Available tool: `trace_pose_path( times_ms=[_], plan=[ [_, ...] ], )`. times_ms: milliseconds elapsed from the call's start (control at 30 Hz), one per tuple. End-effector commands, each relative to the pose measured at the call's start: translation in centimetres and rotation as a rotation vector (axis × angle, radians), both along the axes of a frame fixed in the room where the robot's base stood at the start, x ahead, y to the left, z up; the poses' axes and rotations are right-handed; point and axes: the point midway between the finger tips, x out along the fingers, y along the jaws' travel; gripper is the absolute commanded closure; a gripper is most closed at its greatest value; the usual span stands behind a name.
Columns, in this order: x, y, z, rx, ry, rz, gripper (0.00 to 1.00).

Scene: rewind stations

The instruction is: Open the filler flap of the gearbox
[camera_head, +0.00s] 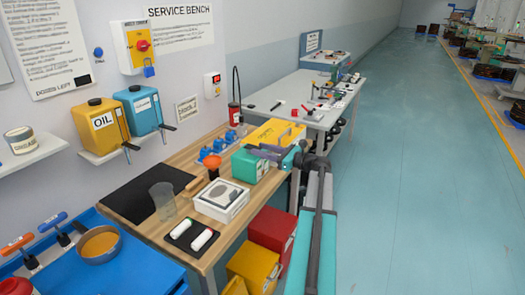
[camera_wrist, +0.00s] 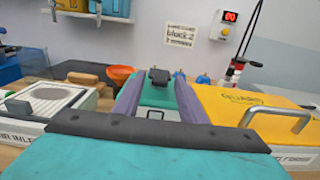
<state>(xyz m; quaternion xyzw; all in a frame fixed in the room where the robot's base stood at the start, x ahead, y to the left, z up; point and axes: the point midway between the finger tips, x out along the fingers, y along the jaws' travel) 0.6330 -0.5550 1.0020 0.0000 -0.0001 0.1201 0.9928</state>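The gearbox is a green block (camera_head: 248,168) on the wooden bench, partly under my gripper in the head view. In the wrist view its green top (camera_wrist: 157,97) shows between my fingers, with a dark raised part (camera_wrist: 158,76) on it. I cannot tell whether this dark part is the filler flap, or whether the flap is open. My gripper (camera_head: 266,153) reaches over the gearbox from the right. In the wrist view its two purple fingers (camera_wrist: 157,88) stand apart, with nothing clasped between them. Contact with the gearbox cannot be judged.
A yellow case (camera_wrist: 235,112) with a metal handle stands close right of my fingers. A white box with a grille (camera_wrist: 50,104) stands to the left. An orange funnel (camera_head: 211,162) and blue parts stand behind. Red (camera_head: 272,232) and yellow bins stand below the bench edge.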

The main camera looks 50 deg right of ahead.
Motion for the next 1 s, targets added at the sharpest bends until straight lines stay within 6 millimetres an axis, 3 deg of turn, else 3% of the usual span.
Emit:
trace_pose_path(
  times_ms=[67,300,1000],
  plan=[
    [0.0,0.0,0.0,0.000,0.000,0.000,0.62],
    [0.0,0.0,0.0,0.000,0.000,0.001,1.00],
    [0.8,1.0,1.1,-0.017,0.065,0.015,1.00]
  ],
)
